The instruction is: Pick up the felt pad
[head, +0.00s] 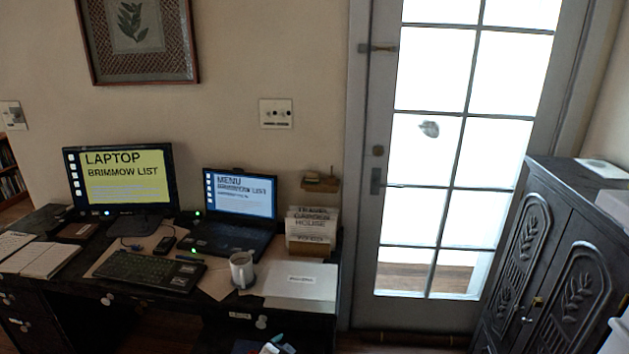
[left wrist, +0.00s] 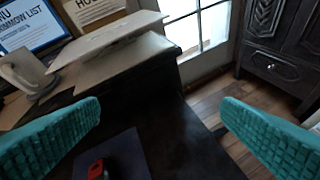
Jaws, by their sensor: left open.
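A flat, dark blue-grey piece (left wrist: 125,153) lies low in the left wrist view, with a small red and black object (left wrist: 97,170) on it. It may be the felt pad, but I cannot tell for sure. My left gripper (left wrist: 160,112) is open, its two teal fingers wide apart and nothing between them. The flat piece lies below and beyond the fingers, nearer the left one. My right gripper is not seen.
The black desk holds a monitor (head: 118,185), a laptop (head: 236,205), a keyboard (head: 150,271), a white mug (head: 242,270) and a white box (head: 302,284). The box and mug stand near the desk's right front. A dark cabinet (head: 560,255) stands right of the glass door (head: 455,150).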

